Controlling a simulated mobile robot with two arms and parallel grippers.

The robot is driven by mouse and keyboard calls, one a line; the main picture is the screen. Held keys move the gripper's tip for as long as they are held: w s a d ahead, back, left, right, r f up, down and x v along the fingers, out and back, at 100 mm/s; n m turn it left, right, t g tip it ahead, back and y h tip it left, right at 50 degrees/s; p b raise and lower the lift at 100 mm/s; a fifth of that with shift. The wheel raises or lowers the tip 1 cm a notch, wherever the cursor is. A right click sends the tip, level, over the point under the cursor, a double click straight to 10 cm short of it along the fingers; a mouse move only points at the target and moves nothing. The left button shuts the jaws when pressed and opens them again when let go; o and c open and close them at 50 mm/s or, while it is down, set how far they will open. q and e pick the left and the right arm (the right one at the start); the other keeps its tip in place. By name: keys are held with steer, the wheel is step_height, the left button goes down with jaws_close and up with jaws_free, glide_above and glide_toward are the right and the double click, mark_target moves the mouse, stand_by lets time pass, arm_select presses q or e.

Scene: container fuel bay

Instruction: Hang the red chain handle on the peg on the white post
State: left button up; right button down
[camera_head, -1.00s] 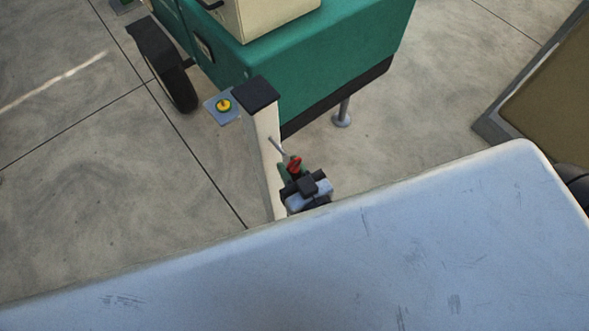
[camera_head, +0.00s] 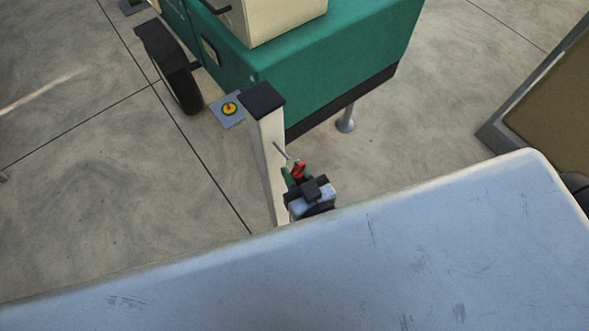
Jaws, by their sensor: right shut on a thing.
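The white post (camera_head: 267,150) with a dark cap stands in the middle of the head view. A thin grey metal peg (camera_head: 281,150) sticks out from its right side. The red chain handle (camera_head: 299,170) is just below and right of the peg's tip. My right gripper (camera_head: 297,178) is shut on the red handle, close beside the post. I cannot tell whether the handle touches the peg. The chain is not clearly seen. My left gripper is not in view.
A large pale, scuffed surface (camera_head: 330,260) fills the foreground and hides the post's foot. Behind the post stands a green trailer (camera_head: 330,80) with a black wheel (camera_head: 178,75) and a support leg (camera_head: 345,118). A grey plate with a yellow button (camera_head: 230,108) is left of the post.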

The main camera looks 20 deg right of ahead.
mark_target(277, 152)
steer(key=shift+w+a+p, duration=0.1)
steer(key=shift+w+p, duration=0.1)
steer(key=shift+p, duration=0.1)
stand_by(0.4)
steer(key=shift+w+a, duration=0.2)
steer(key=shift+w, duration=0.35)
steer(key=shift+p, duration=0.4)
steer(key=shift+w, duration=0.2)
stand_by(0.5)
steer(key=shift+w+a, duration=0.2)
steer(key=shift+w, duration=0.3)
steer(key=shift+w+a, duration=0.2)
steer(key=shift+w, duration=0.25)
steer(key=shift+w+r, duration=0.2)
steer(key=shift+r, duration=0.15)
steer(key=shift+s+a+f, duration=0.1)
steer(key=shift+s+f, duration=0.05)
steer(key=shift+f, duration=0.4)
